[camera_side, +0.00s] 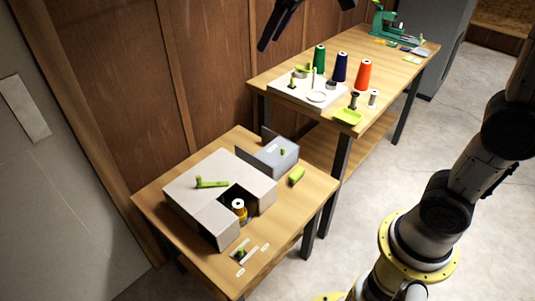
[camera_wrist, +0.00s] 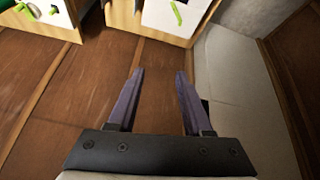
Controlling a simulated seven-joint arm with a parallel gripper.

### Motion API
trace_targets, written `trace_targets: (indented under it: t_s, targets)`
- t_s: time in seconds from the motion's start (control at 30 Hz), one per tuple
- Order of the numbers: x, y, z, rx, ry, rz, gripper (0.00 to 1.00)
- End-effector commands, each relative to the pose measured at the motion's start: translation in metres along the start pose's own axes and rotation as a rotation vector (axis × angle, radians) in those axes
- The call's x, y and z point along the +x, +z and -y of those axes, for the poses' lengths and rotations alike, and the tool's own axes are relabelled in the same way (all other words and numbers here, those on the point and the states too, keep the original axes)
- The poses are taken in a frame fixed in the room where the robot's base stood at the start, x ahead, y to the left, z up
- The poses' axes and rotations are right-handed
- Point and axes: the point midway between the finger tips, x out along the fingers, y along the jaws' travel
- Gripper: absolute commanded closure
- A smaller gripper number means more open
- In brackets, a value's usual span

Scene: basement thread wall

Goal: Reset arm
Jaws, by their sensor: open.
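My gripper (camera_wrist: 159,72) is open in the wrist view, its two dark fingers apart with nothing between them. Its dark fingers also show at the top edge of the side view (camera_side: 272,33), raised in the air in front of the wood-panelled wall and above the tables. The rest of the gripper is cut off by the frame there. It touches no object that I can see.
The near table (camera_side: 155,205) bears a white box (camera_side: 190,180) with a green lever, a yellow spool (camera_side: 239,210) and a grey box (camera_side: 275,155). The far table (camera_side: 395,70) holds green (camera_side: 319,60), blue (camera_side: 340,68) and orange (camera_side: 363,75) thread cones.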

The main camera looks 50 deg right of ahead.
Motion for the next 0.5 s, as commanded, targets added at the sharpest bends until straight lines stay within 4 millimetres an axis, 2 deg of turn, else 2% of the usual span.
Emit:
trace_targets:
  t_s: [0.03, 0.1, 0.23, 0.37, 0.4, 0.5]
  targets:
    - [-0.015, 0.020, 0.000, 0.012, 0.006, -0.017, 0.50]
    - [-0.030, 0.048, 0.002, 0.029, 0.012, -0.034, 0.50]
    - [-0.046, 0.104, 0.006, 0.063, 0.023, -0.058, 0.50]
    - [-0.048, 0.165, 0.014, 0.099, 0.030, -0.070, 0.50]
    - [-0.044, 0.184, 0.016, 0.110, 0.032, -0.070, 0.50]
    - [-0.031, 0.224, 0.023, 0.136, 0.032, -0.053, 0.50]
